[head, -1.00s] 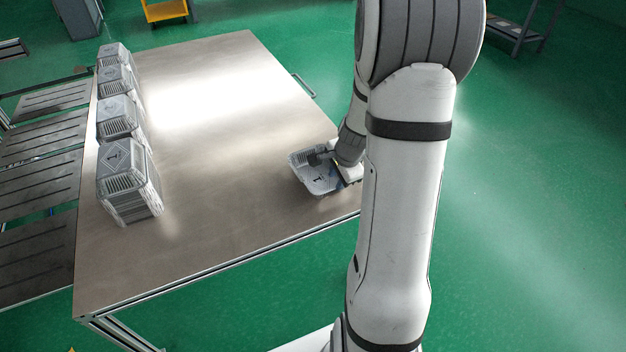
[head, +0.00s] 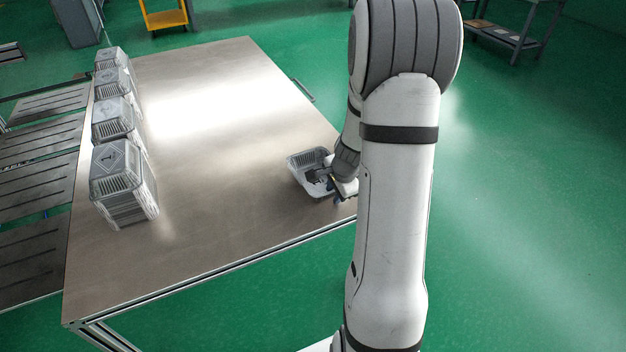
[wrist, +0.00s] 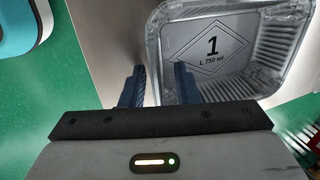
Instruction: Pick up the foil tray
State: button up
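The foil tray (head: 296,168) is a shiny, ribbed, open container standing upright near the right edge of the metal table. In the wrist view the tray (wrist: 287,38) fills the upper right, its floor marked "1 L 750 ml". My gripper (head: 326,178) is at the tray's near right side, partly hidden by my arm. In the wrist view my gripper (wrist: 159,84) has its two dark blue fingers apart, the left one outside the tray wall and the right one over its inside. The wall lies between them; contact cannot be told.
Several stacks of similar foil trays (head: 118,170) stand along the left edge of the table (head: 200,190). The middle of the table is clear. A slatted rack (head: 35,190) is beyond the left edge. A handle (head: 303,90) sticks out at the right edge.

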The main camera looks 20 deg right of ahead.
jog(key=shift+f, duration=0.15)
grip_shut()
dwell(0.4)
